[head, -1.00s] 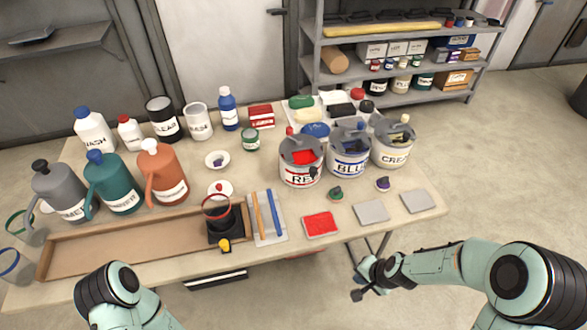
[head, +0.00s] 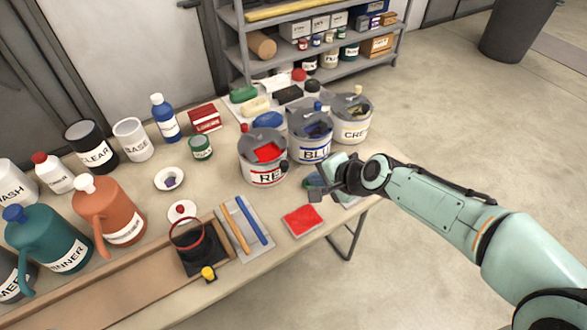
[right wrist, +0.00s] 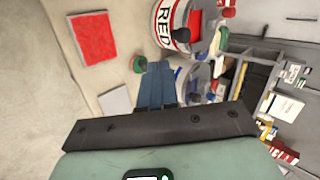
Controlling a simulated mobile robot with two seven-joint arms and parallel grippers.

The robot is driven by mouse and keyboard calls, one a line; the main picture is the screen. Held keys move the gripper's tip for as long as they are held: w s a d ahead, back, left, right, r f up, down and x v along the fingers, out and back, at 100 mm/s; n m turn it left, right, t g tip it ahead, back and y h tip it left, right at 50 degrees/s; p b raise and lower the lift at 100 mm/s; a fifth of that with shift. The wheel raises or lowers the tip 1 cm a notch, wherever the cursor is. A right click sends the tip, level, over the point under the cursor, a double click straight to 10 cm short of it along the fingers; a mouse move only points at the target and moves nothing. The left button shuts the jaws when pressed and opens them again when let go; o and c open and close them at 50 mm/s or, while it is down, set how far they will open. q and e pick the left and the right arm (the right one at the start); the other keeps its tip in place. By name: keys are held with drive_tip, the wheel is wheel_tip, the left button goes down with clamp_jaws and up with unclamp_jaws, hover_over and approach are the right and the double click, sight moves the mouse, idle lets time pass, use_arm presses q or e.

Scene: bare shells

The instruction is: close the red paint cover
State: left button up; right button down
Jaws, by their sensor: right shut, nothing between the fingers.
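The red paint can (head: 262,172) stands upright on the table, labelled RED. Its grey cover (head: 262,136) shows at the back of the top, and red paint (head: 268,153) shows through the opening, so it looks open. The can also shows at the top of the right wrist view (right wrist: 164,22), partly cut off. My right gripper (head: 314,194) is shut and empty, to the right of the red can and in front of the blue can, apart from the red can. Its fingers (right wrist: 156,68) point towards the cans in the wrist view. My left gripper is out of view.
The blue can (head: 311,150) and cream can (head: 352,131) stand close to the right of the red can. A red-painted tile (head: 303,220) lies in front. A shelf (head: 235,50) stands behind.

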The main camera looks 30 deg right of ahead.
sight(287, 170)
drive_tip(key=shift+w+a+f+p, duration=0.3)
drive_tip(key=shift+w+f, duration=0.3)
drive_tip(key=shift+w, duration=0.65)
drive_tip(key=shift+w+a+f+p, duration=0.25)
drive_tip(key=shift+w+f, duration=0.4)
drive_tip(key=shift+w, duration=0.65)
drive_tip(key=shift+w+a+f+p, duration=0.15)
drive_tip(key=shift+w+a+f, duration=0.35)
drive_tip(key=shift+w, duration=0.75)
drive_tip(key=shift+d+f, duration=0.1)
drive_tip(key=shift+d, duration=0.05)
